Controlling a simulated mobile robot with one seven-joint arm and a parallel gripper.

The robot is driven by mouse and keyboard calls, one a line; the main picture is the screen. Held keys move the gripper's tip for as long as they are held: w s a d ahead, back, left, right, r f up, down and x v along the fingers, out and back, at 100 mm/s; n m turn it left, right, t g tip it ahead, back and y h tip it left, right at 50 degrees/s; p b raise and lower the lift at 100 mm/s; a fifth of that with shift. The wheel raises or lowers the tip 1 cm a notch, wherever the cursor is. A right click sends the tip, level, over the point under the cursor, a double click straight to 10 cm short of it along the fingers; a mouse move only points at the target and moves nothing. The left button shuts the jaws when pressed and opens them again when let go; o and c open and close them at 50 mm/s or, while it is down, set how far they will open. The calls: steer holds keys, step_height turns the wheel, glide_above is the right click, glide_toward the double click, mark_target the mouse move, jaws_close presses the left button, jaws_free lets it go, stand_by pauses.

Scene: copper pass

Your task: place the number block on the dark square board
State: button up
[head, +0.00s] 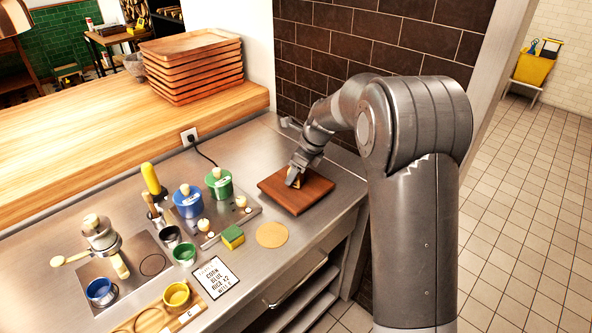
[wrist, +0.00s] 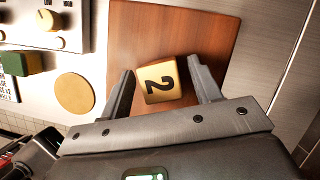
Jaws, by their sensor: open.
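The number block is a small yellow cube with a dark "2" on its face; in the wrist view the number block (wrist: 158,82) sits on the dark square board (wrist: 172,30). In the head view the reddish-brown board (head: 312,200) lies on the steel counter, with the block (head: 298,183) mostly hidden by my gripper. My gripper (head: 295,180) is low over the board. In the wrist view its two fingers (wrist: 160,80) are spread on either side of the block, with a gap visible on the right; the left finger is close to the block's edge.
A tan round disc (head: 272,234) and a green-yellow sponge (head: 232,236) lie left of the board. A burner plate (head: 250,212) with a green pot (head: 218,182) and a blue pot (head: 187,201) stands farther left. A brown tiled wall (head: 350,45) rises behind.

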steer(key=v, duration=1.2)
steer(key=s+d+r+n+t, duration=0.1)
steer(key=s+d+r+n, duration=0.15)
steer(key=s, duration=0.25)
steer(key=s+d+r+n, duration=0.1)
steer(key=s+r+n, duration=0.2)
steer(key=s, duration=0.1)
steer(key=s+d+f+n+t+h, duration=0.1)
steer(key=s+d+n+h, duration=0.1)
steer(key=s+n, duration=0.6)
steer(key=s+d+f+n+t+h, duration=0.1)
steer(key=s+d+n, duration=0.4)
steer(key=s, duration=1.3)
steer(key=n+t+h, duration=0.1)
steer(key=n, duration=0.3)
steer(key=shift+d+f, duration=0.15)
steer(key=shift+f, duration=0.25)
